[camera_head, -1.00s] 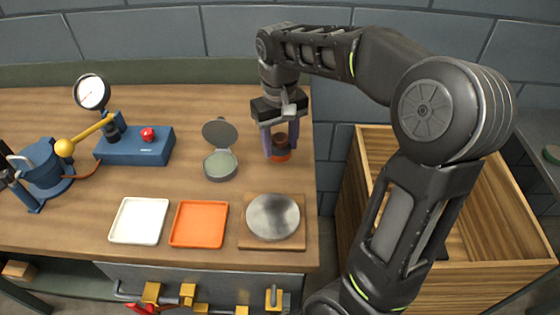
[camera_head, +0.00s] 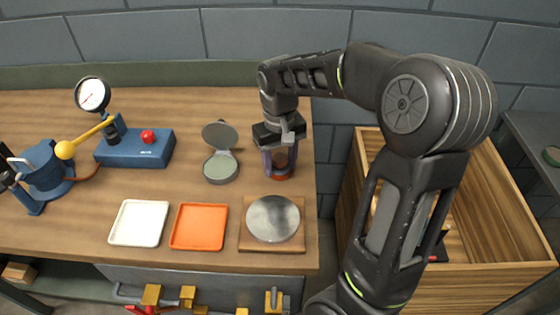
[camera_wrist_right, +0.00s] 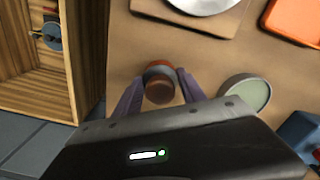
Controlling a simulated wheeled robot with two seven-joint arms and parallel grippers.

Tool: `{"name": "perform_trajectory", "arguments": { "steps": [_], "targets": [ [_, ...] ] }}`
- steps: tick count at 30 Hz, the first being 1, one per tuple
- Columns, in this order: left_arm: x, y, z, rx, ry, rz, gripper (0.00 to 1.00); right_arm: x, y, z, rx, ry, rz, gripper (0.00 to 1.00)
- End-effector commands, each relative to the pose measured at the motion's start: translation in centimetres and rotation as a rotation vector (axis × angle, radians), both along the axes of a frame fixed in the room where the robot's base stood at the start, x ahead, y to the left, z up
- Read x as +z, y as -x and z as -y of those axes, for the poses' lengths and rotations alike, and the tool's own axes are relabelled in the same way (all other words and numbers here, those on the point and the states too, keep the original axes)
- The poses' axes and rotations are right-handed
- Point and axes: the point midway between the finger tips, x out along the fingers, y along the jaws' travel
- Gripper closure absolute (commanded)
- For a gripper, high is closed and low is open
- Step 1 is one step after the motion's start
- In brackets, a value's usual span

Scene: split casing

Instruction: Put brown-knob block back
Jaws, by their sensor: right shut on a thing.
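The brown-knob block, a brown cylinder with an orange-red base, shows in the head view (camera_head: 281,176) at the table's right part, beside the open grey round case. It also shows in the right wrist view (camera_wrist_right: 160,89), between the purple fingers. My right gripper (camera_head: 280,160) points down and is shut on it, a finger on each side. The fingers hide part of it in the head view. I cannot tell whether its base touches the table. My left gripper is not in view.
The open grey case (camera_head: 221,166) stands close left of the block. A round metal plate on a wooden board (camera_head: 271,244), an orange tray (camera_head: 199,245) and a white tray (camera_head: 138,242) lie in front. A blue gauge device (camera_head: 135,150) is left. A wooden crate (camera_head: 490,230) stands right.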

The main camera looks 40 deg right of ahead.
Motion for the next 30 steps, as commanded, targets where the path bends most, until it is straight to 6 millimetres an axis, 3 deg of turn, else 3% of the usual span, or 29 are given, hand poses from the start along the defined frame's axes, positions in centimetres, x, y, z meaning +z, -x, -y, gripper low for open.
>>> {"name": "perform_trajectory", "arguments": {
  "steps": [5, 6, 13, 25, 30],
  "targets": [
    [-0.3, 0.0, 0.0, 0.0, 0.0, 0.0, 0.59, -0.3, 0.0, 0.0, 0.0, 0.0, 0.001, 1.0],
    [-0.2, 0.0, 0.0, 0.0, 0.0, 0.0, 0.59, -0.3, 0.0, 0.0, 0.0, 0.0, 0.0, 0.5],
    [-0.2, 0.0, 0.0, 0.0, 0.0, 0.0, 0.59, -0.2, 0.0, 0.0, 0.0, 0.0, 0.0, 0.31],
    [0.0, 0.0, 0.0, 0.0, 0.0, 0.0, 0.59, 0.5, -0.1, 0.0, 0.0, 0.001, 0.003, 0.31],
    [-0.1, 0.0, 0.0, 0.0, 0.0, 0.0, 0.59, 2.7, -0.1, -0.1, 0.001, 0.0, 0.006, 0.31]
  ]
}}
